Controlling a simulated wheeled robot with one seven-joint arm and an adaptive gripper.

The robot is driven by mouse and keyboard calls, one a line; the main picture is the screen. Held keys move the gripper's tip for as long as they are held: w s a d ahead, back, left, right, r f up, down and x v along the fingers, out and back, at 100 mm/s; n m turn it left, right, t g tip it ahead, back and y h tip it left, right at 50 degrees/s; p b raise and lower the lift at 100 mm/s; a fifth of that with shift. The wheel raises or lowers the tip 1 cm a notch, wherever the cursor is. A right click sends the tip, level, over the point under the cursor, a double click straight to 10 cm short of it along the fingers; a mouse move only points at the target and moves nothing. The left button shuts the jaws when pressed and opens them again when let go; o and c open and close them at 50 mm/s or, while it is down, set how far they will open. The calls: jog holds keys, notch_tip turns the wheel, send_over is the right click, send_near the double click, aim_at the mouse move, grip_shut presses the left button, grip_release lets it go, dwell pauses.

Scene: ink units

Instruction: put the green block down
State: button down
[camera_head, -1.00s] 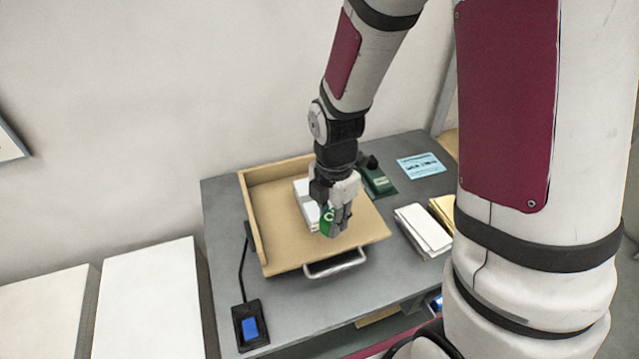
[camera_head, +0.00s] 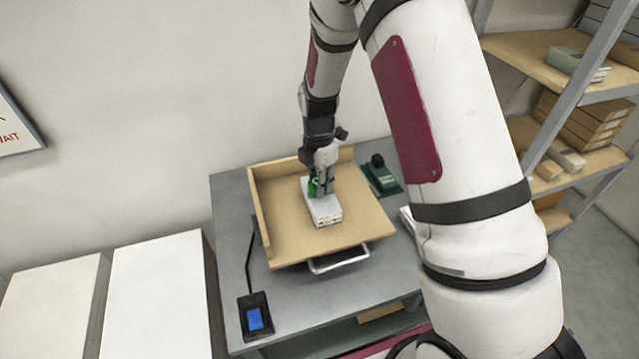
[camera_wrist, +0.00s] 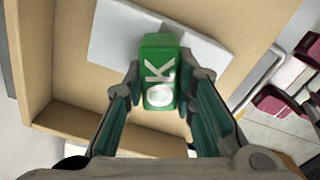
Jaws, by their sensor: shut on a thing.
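In the head view the green block (camera_head: 313,187) shows at the fingertips of my gripper (camera_head: 322,188), over the far part of a white box (camera_head: 326,212). That box lies in the tan wooden tray (camera_head: 283,245). I cannot tell whether the block touches the box top.
A grey table (camera_head: 229,210) carries the tray, which has a metal handle (camera_head: 338,262) in front. A dark device with a blue pad (camera_head: 255,319) stands front left. A green stamp-like device (camera_head: 381,177) stands right of the tray. Shelves (camera_head: 535,55) stand at the right.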

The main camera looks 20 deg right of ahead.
jog(key=shift+f, duration=0.3)
jog(key=shift+f, duration=0.1)
jog(key=c, duration=1.3)
grip_release()
jog(key=shift+c, duration=0.2)
